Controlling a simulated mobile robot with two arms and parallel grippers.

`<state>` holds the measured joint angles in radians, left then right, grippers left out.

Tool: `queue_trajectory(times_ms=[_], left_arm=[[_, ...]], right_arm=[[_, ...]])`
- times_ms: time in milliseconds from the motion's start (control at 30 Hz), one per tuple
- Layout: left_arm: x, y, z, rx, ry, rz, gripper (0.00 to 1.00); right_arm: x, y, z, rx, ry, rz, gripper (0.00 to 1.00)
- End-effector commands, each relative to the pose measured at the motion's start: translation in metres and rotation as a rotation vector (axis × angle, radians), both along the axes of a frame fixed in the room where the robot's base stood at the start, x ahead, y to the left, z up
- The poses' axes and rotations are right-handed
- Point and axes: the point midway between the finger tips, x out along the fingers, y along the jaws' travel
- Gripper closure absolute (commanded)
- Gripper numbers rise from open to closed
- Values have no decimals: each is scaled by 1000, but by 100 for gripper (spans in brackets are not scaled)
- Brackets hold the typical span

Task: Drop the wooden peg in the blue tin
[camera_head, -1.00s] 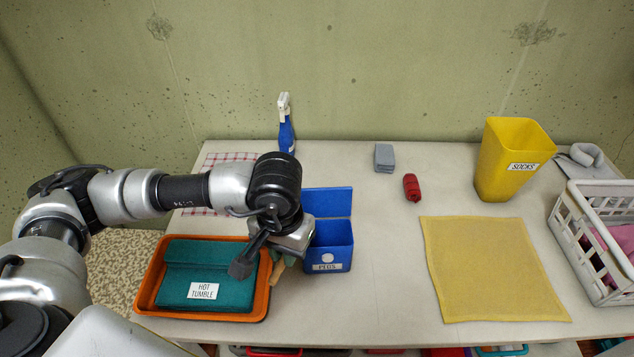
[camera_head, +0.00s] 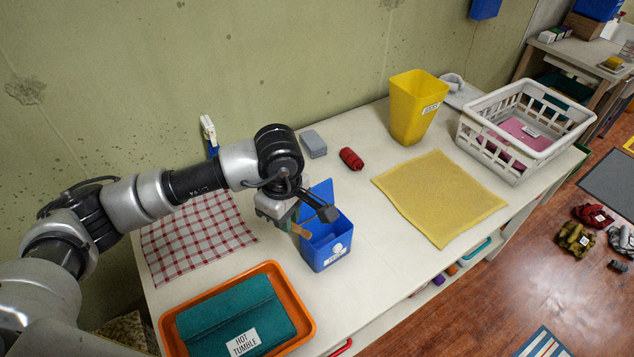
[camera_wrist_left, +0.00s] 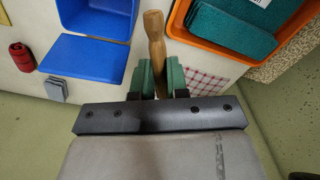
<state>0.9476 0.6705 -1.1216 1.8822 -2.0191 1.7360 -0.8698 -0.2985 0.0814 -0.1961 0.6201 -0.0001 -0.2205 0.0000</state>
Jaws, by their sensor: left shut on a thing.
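My left gripper (camera_head: 290,214) is shut on the wooden peg (camera_head: 300,231). In the left wrist view the peg (camera_wrist_left: 153,38) sticks out from between the green fingertips (camera_wrist_left: 155,82). The blue tin (camera_head: 328,252) stands on the table with its lid (camera_head: 321,192) open, tilted back. In the head view the peg overlaps the tin's left rim. In the left wrist view the peg is beside the tin (camera_wrist_left: 96,20), not over its opening; the lid (camera_wrist_left: 82,60) shows too. The tin's inside is only partly visible. My right gripper is out of view.
An orange tray (camera_head: 308,316) with a teal folded cloth lies in front-left of the tin. A checked cloth (camera_head: 195,238), spray bottle (camera_head: 209,135), grey block (camera_head: 314,144), red roll (camera_head: 351,158), yellow bin (camera_head: 414,108), yellow mat (camera_head: 438,195) and white basket (camera_head: 520,125) share the table.

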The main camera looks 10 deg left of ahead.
Motion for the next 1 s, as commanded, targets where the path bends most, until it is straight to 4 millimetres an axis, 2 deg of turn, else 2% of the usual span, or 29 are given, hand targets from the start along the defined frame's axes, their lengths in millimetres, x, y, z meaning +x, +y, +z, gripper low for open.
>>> queue_trajectory(times_ms=[33, 400, 600, 800, 1000], left_arm=[[7, -5, 6, -1, 3, 114, 100], [47, -31, 15, 0, 3, 988, 100], [59, -42, 15, 1, 3, 1355, 100], [64, -47, 14, 0, 1, 1532, 100], [65, -47, 5, 1, 1, 1558, 100]], right_arm=[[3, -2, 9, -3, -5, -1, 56], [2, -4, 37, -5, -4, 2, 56], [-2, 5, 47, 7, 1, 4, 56], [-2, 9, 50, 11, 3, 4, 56], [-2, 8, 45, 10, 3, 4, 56]])
